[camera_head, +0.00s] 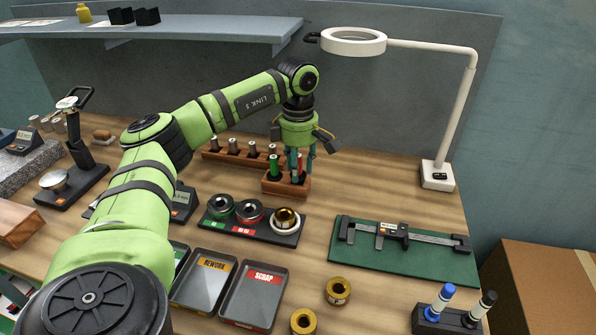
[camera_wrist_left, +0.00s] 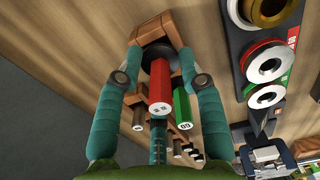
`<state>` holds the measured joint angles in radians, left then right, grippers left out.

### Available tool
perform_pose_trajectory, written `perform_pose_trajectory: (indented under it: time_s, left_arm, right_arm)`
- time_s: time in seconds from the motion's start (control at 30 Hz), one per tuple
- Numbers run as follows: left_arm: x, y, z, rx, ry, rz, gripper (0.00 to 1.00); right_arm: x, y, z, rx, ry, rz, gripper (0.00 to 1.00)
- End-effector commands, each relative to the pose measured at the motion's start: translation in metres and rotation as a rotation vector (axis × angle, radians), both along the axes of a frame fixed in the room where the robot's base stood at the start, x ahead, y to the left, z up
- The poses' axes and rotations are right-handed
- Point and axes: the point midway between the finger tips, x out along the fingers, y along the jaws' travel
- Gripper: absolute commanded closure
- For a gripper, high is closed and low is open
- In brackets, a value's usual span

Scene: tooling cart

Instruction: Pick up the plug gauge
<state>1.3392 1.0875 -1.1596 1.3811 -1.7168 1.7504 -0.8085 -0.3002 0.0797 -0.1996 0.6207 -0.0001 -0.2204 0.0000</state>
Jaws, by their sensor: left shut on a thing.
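A wooden block (camera_head: 284,187) on the table carries a green-handled plug gauge (camera_head: 274,166) and a red-handled plug gauge (camera_head: 300,164), both upright. My left gripper (camera_head: 297,172) points down over the block, its fingers around the red one. In the left wrist view the teal fingers of my left gripper (camera_wrist_left: 157,58) close on either side of the red-handled gauge (camera_wrist_left: 160,88), at its dark lower part. The green-handled gauge (camera_wrist_left: 182,100) stands close beside it, near one finger. The block (camera_wrist_left: 152,27) shows beyond the fingertips. My right gripper is not in view.
A wooden rack (camera_head: 240,157) with several metal pins stands behind the block. A black tray with ring gauges (camera_head: 253,223) lies in front. A caliper on a green mat (camera_head: 405,250) and a lamp (camera_head: 437,176) are to the right. A shelf (camera_head: 200,30) is above.

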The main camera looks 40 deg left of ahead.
Motion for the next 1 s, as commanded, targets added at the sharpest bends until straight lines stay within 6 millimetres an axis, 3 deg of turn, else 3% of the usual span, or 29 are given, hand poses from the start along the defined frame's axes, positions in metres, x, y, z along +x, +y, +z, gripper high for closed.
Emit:
perform_pose_trajectory:
  time_s: [0.17, 0.6, 0.8, 1.0]
  left_arm:
    - [0.001, -0.001, 0.03, -0.002, -0.007, -0.001, 1.0]
    - [-0.01, -0.086, 0.079, 0.0, -0.004, -0.005, 1.0]
    - [-0.013, -0.107, 0.092, 0.001, -0.003, -0.003, 1.0]
    - [-0.015, -0.115, 0.1, 0.0, -0.001, -0.001, 1.0]
  right_arm:
    - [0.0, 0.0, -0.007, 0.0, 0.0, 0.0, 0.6]
    - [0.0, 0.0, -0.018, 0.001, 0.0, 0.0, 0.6]
    - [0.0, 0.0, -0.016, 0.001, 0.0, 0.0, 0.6]
    - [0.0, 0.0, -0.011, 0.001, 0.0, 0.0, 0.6]
